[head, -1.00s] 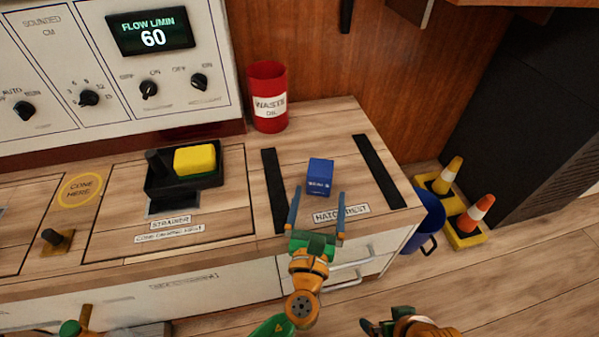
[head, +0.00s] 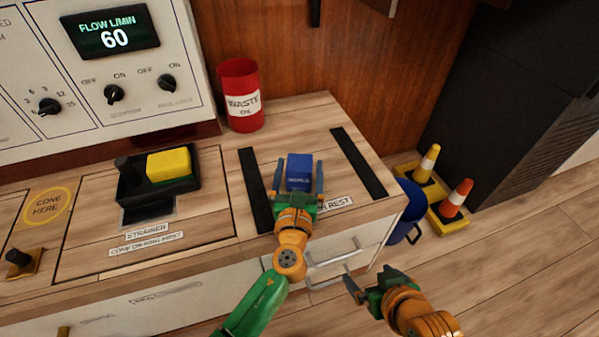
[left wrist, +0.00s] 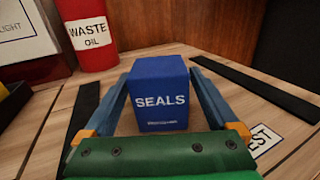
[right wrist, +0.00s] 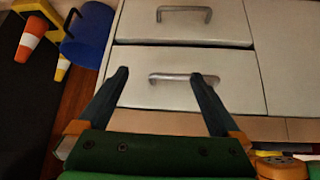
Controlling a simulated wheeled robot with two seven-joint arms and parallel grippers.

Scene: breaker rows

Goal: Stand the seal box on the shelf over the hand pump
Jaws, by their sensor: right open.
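The seal box is a small blue box (head: 299,172) lettered SEALS, standing upright on the wooden worktop between two black strips. It also fills the middle of the left wrist view (left wrist: 160,93). My left gripper (head: 299,182) is open, with one finger on each side of the box; narrow gaps show in the left wrist view, so it is around the box and not closed on it. My right gripper (head: 362,290) is open and empty in front of the drawers, and its spread fingers show in the right wrist view (right wrist: 158,80). I cannot make out the shelf or the hand pump.
A red waste oil can (head: 241,97) stands behind the box at the left. A black tray with a yellow block (head: 169,164) lies further left. A blue bucket (head: 404,215) and orange and yellow cones (head: 455,199) stand on the floor at right. Drawer handles (head: 336,273) stick out in front.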

